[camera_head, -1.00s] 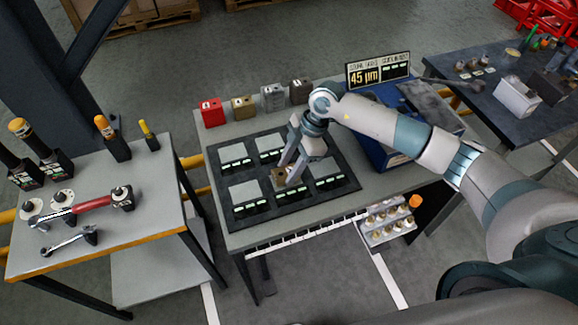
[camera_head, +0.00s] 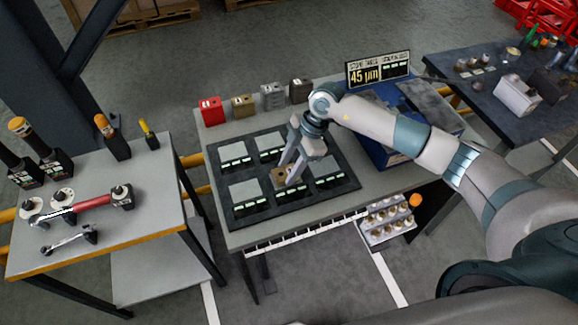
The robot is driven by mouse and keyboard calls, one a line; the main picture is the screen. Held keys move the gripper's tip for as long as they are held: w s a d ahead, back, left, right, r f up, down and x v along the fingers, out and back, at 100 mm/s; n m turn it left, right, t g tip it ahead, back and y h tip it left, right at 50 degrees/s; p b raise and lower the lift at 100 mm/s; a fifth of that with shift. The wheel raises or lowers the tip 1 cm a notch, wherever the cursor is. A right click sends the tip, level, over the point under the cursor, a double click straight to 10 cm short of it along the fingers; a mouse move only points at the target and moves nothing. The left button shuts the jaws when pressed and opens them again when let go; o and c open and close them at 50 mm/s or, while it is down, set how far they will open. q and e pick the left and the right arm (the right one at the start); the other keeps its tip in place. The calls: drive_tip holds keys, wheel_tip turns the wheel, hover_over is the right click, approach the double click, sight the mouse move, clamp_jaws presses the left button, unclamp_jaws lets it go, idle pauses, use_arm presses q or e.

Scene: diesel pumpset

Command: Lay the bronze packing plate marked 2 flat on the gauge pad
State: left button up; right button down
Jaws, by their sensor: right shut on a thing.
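My right gripper (camera_head: 287,178) reaches down over the dark board in the middle of the grey table. It is shut on a small bronze plate (camera_head: 279,177), at the front middle part of the board. The fingers hide part of the plate. Its mark is too small to read, and I cannot tell whether it touches the board. The board (camera_head: 291,209) carries several pale square pads with green-lit labels. A display reading 45 µm (camera_head: 365,75) stands at the back by a blue unit (camera_head: 376,150). I cannot tell which surface is the gauge pad. My left gripper is not in view.
Red (camera_head: 211,111), brass-coloured (camera_head: 243,106), grey (camera_head: 273,97) and brown (camera_head: 300,90) blocks stand along the table's back edge. A tool bench (camera_head: 150,205) with wrenches is at left. A dark bench (camera_head: 500,115) with parts is at right. A rack of small parts (camera_head: 388,222) hangs at the front.

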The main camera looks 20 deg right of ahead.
drive_tip(key=shift+f, duration=0.35)
drive_tip(key=c, duration=1.2)
unclamp_jaws()
drive_tip(key=shift+o, duration=1)
drive_tip(key=shift+d+r+b, duration=0.3)
drive_tip(key=shift+r+b, duration=0.1)
drive_tip(key=shift+r, duration=0.1)
drive_tip(key=b+v, duration=0.4)
drive_tip(key=v, duration=1.2)
drive_tip(key=shift+r+b, duration=0.2)
drive_tip(key=shift+b, duration=0.1)
drive_tip(key=shift+a+r, duration=0.1)
